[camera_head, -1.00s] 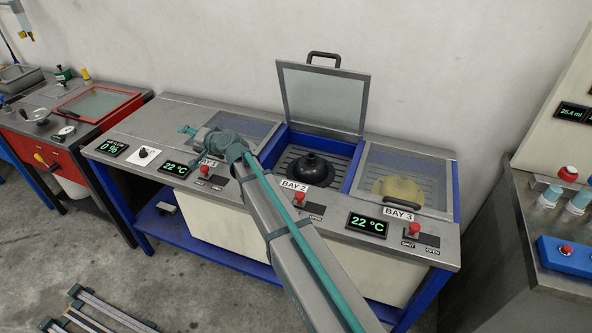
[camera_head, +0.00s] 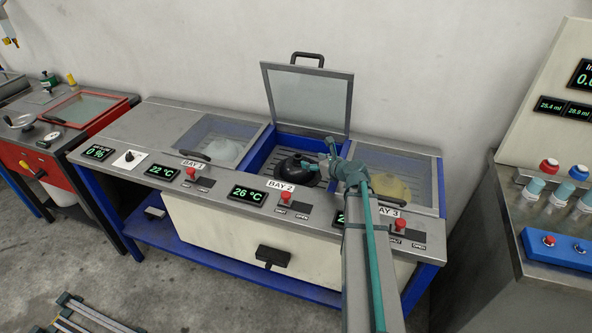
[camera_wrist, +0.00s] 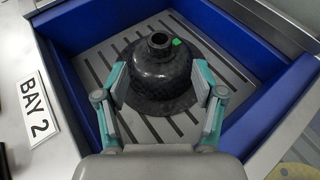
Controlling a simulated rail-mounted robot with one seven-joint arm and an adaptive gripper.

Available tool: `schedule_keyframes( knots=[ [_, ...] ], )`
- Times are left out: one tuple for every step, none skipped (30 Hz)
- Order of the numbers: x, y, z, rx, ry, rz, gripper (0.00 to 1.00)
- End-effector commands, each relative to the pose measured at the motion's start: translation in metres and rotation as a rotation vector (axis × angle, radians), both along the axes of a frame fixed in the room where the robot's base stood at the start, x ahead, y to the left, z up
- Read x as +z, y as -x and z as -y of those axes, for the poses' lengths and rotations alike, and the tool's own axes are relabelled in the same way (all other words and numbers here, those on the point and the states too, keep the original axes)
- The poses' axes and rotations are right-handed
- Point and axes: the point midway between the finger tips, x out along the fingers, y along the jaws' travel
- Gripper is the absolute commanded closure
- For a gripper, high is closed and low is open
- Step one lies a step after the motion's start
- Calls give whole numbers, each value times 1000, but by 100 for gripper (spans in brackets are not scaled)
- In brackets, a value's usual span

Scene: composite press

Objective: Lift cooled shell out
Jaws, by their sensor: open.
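The shell is a black dome with a round neck on top and a flared rim. In the head view the shell (camera_head: 291,167) sits in the open bay 2 (camera_head: 261,157), partly hidden by my arm. In the wrist view the shell (camera_wrist: 158,75) stands upright on a slotted grey floor, with a small green mark beside its neck. My gripper (camera_wrist: 163,92) is open, with one finger on each side of the near part of the dome. I cannot tell whether the fingers touch it. In the head view my gripper (camera_head: 325,160) is at the shell's right side.
The bay 2 lid (camera_head: 308,98) stands raised at the back. Blue walls (camera_wrist: 82,27) surround the shell. Bay 1 (camera_head: 215,140) holds a pale dome and bay 3 (camera_head: 408,185) a yellowish one, both under closed lids. The bay 2 display (camera_head: 249,194) reads 26 °C.

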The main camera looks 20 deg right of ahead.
Motion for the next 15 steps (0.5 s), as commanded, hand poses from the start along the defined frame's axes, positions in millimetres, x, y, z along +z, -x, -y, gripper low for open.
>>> schedule_keyframes(
  knots=[
    [-1, 0, 3, -8, -14, -4, 31],
    [-2, -2, 3, -10, -18, -5, 31],
    [-4, -5, 3, -11, -21, -5, 31],
    [-5, -9, 2, -11, -21, -5, 31],
    [-6, -12, 1, -10, -20, -5, 31],
    [-8, -18, 0, -8, -20, -5, 31],
    [-10, -22, -1, -8, -20, -5, 31],
    [-11, -26, -2, -8, -19, -5, 31],
    [-14, -32, -2, -9, -18, -5, 31],
    [-15, -36, -3, -9, -18, -5, 31],
    [-17, -39, -4, -9, -18, -5, 31],
    [-19, -43, -6, -7, -17, -4, 31],
    [-20, -46, -6, -7, -17, -4, 31],
    [-21, -47, -7, -8, -17, -4, 31],
    [-22, -49, -7, -9, -16, -4, 31]
  ],
)
